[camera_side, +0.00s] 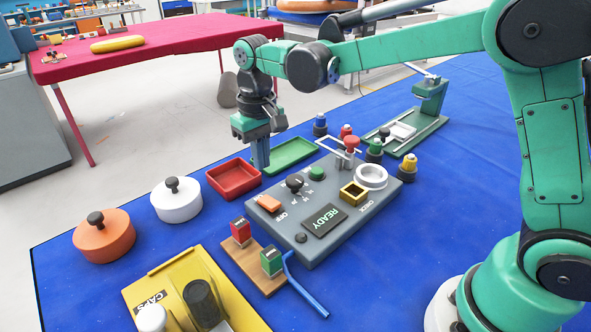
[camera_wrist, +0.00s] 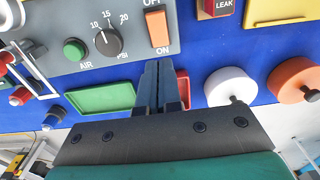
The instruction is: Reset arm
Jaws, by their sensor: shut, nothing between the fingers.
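My gripper (camera_side: 261,158) hangs from the green arm, pointing down, above the blue mat between the red tray (camera_side: 234,190) and the green tray (camera_side: 302,167). Its fingers are shut and empty. In the wrist view my gripper (camera_wrist: 158,70) covers most of the red tray (camera_wrist: 183,90), and the green tray (camera_wrist: 105,98) lies to its left. The grey control panel (camera_side: 325,250) stands in front of the gripper, with an orange switch, a dial, a green button and a READY display. In the wrist view the orange switch (camera_wrist: 157,28) is just beyond the fingertips.
A white lidded pot (camera_side: 177,207) and an orange one (camera_side: 104,243) stand at left. A yellow CAPS box (camera_side: 190,290), a wooden board with red and green blocks (camera_side: 255,265) and a blue hooked rod (camera_side: 306,292) are in front. A green press (camera_side: 420,115) stands behind right.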

